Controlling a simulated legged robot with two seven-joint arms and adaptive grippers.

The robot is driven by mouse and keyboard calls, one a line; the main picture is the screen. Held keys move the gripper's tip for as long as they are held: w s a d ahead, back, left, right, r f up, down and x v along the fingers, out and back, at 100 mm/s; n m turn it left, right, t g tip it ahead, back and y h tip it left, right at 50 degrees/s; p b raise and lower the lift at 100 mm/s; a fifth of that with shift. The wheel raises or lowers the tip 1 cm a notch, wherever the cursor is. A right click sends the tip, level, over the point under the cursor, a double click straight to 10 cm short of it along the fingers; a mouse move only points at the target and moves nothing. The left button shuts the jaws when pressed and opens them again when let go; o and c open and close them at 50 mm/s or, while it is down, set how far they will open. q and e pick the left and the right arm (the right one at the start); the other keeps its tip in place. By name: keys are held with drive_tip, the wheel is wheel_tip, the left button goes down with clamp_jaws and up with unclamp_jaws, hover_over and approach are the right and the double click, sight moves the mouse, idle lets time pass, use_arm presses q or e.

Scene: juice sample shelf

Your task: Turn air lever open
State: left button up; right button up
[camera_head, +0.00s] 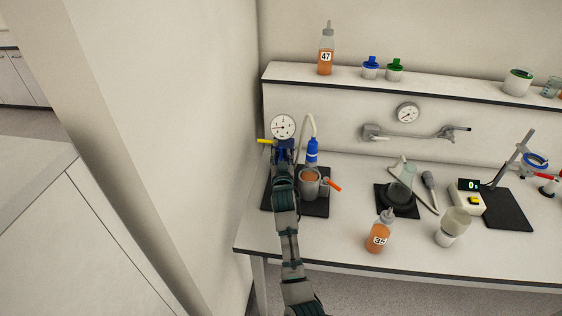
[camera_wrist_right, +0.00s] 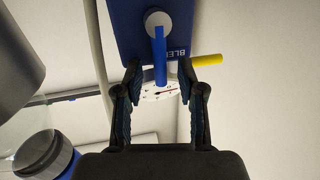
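A dark blue valve block (camera_head: 289,143) sits below a round dial gauge (camera_head: 283,126) at the bench's left end. A yellow lever (camera_head: 264,141) sticks out to the left in the head view; it also shows in the right wrist view (camera_wrist_right: 208,60). A blue lever (camera_wrist_right: 160,58) hangs from a grey round hub on the block, which bears partly hidden lettering. I cannot tell which lever is the air lever. My right gripper (camera_wrist_right: 160,72) is open, its fingers on either side of the blue lever, with gaps visible. My left gripper is not in view.
A grey cup (camera_head: 309,188) with orange contents, an orange handle (camera_head: 331,185) and a blue-capped part (camera_head: 312,150) stand right of my right arm. A juice bottle (camera_head: 378,236) stands near the front edge. The wall (camera_head: 205,120) is close on the left.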

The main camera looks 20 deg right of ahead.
drive_tip(key=v, duration=1.1)
drive_tip(key=shift+s+a, duration=0.15)
drive_tip(key=shift+s, duration=0.1)
drive_tip(key=shift+f, duration=0.15)
